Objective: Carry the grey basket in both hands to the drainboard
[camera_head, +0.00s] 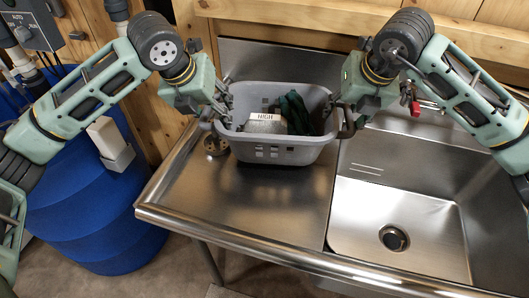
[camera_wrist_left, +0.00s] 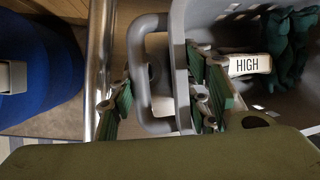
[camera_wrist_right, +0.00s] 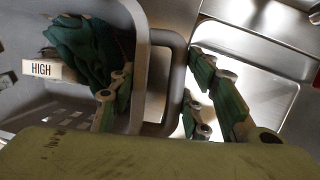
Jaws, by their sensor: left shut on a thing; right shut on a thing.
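The grey basket (camera_head: 275,151) is upright over the back of the steel drainboard (camera_head: 245,205), left of the sink. I cannot tell whether its bottom touches the steel. It holds dark green cloth-like items (camera_head: 293,112) and a block labelled HIGH (camera_head: 264,117). My left gripper (camera_head: 219,110) is shut on the basket's left handle (camera_wrist_left: 139,70), its fingers on both sides of the bar and partly hidden by the wrist. My right gripper (camera_head: 338,112) is shut on the right handle (camera_wrist_right: 174,85), with fingers on both sides of it.
The sink basin (camera_head: 400,220) with its drain lies to the right. A small round metal piece (camera_head: 215,146) is on the drainboard beside the basket's left end. Red-handled taps (camera_head: 410,100) stand behind the basin. A blue barrel (camera_head: 95,220) stands at left. The drainboard's front is clear.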

